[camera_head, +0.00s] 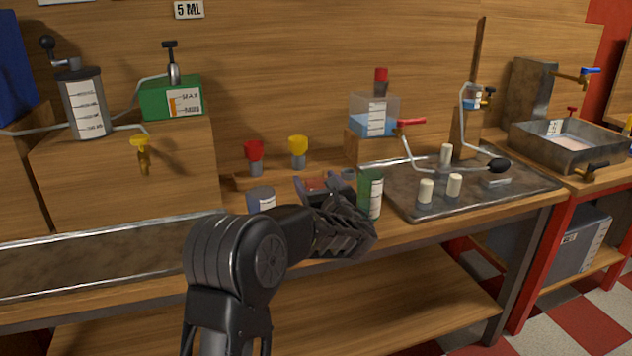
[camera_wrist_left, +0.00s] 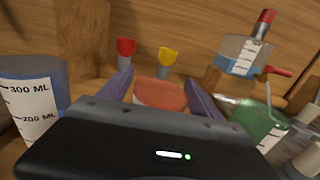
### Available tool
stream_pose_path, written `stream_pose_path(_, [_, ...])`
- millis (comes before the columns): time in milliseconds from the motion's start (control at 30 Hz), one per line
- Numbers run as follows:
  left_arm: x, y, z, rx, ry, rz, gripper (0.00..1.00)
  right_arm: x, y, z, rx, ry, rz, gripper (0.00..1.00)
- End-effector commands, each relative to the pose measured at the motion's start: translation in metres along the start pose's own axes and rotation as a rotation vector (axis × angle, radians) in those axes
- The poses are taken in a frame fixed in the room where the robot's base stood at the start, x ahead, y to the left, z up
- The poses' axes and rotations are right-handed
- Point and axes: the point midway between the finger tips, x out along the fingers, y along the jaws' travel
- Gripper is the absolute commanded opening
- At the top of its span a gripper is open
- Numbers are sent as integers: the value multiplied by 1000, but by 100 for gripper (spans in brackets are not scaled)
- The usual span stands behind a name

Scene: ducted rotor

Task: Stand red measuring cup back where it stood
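The red measuring cup (camera_wrist_left: 160,95) is translucent and sits between the fingers of my left gripper (camera_wrist_left: 160,88) in the left wrist view. The fingertips lie close against both of its sides. In the head view, a small red part of the cup (camera_head: 315,184) shows at the left gripper (camera_head: 326,186); the wrist and fingers hide most of it. The cup's base is hidden, so I cannot tell whether it touches the bench. My right gripper is not in view.
A blue measuring cup (camera_head: 261,199) stands to the left and a green one (camera_head: 370,194) close to the right. Red (camera_head: 254,157) and yellow (camera_head: 298,150) topped pieces stand behind. A metal tray (camera_head: 430,205) with several pale cylinders lies to the right.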

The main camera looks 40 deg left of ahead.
Motion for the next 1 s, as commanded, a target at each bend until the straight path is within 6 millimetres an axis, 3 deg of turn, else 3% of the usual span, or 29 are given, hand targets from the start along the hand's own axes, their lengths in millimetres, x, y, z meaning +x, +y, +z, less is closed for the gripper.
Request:
stream_pose_path(467, [-8,0,0,0,1,-1,80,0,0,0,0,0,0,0])
stream_pose_path(800, [-60,-1,0,-1,1,-3,80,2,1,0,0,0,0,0])
stream_pose_path(1000, [-78,0,0,0,0,0,80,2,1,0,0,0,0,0])
